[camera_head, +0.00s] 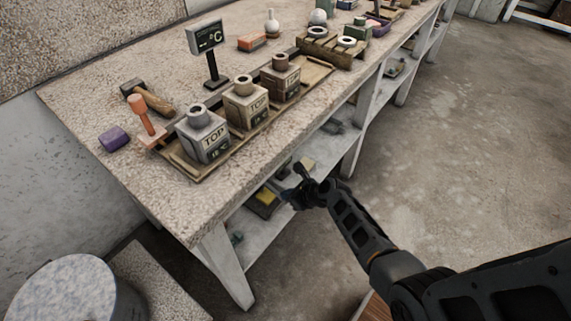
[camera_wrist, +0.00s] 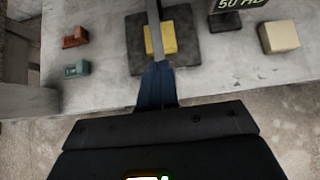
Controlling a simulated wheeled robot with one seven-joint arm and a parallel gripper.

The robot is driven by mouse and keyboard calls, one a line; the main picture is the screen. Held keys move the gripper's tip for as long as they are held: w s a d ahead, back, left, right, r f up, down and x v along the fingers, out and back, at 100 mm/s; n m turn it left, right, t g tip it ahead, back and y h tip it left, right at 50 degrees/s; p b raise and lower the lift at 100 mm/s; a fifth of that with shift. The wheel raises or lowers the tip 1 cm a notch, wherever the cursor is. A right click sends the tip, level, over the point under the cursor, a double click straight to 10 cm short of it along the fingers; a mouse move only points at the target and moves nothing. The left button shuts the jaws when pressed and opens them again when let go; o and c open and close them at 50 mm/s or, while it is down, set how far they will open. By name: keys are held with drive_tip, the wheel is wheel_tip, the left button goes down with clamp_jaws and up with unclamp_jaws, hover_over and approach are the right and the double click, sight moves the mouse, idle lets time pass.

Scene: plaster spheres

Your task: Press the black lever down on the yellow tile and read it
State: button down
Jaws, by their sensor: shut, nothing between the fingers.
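The yellow tile (camera_wrist: 168,38) lies on a dark square plate (camera_wrist: 189,40) on the lower shelf, in the upper middle of the wrist view. A narrow dark grey bar, apparently the lever (camera_wrist: 153,22), runs from the top edge across the tile toward my fingertips. My gripper (camera_wrist: 157,66) is shut with nothing between its fingers, its tips at the plate's near side. I cannot tell whether they touch the bar. In the head view the tile (camera_head: 266,197) shows yellow under the bench top, just left of my gripper (camera_head: 288,194).
On the shelf, a dark display (camera_wrist: 238,5) is cut off at the top, with a beige block (camera_wrist: 279,37) right of it. Small red (camera_wrist: 75,37) and green (camera_wrist: 77,69) blocks lie left. The bench top (camera_head: 150,205) overhangs the shelf; a bench leg (camera_head: 228,265) stands left of my gripper.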

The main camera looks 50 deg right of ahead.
wheel_tip(320, 180, up, 7)
drive_tip(key=p, duration=0.7)
drive_tip(key=shift+p, duration=0.4)
idle(0.7)
drive_tip(key=s+a+r+n+h, duration=0.1)
drive_tip(key=s+a+r+n, duration=0.15)
drive_tip(key=s+n, duration=0.4)
drive_tip(key=s+a+r+n+h, duration=0.1)
drive_tip(key=s+a+r+n, duration=0.15)
drive_tip(key=s+n, duration=0.4)
drive_tip(key=s+a+r+n+h, duration=0.15)
drive_tip(key=s+a+n, duration=0.25)
drive_tip(key=s, duration=0.4)
drive_tip(key=s+a+r+n+t+y, duration=0.1)
drive_tip(key=s+a+r+n, duration=0.3)
drive_tip(key=r, duration=0.6)
drive_tip(key=s+a+r+n+t+y, duration=0.1)
drive_tip(key=s+a+r+n, duration=0.3)
drive_tip(key=r+n, duration=0.4)
drive_tip(key=s+a+r+n+t+y, duration=0.1)
drive_tip(key=s+a+r+n+t, duration=0.2)
drive_tip(key=r, duration=1)
drive_tip(key=s+n, duration=0.1)
drive_tip(key=n, duration=0.2)
drive_tip(key=shift+s+a+n+t, duration=0.2)
drive_tip(key=shift+a+n+t, duration=0.1)
drive_tip(key=shift+a, duration=0.1)
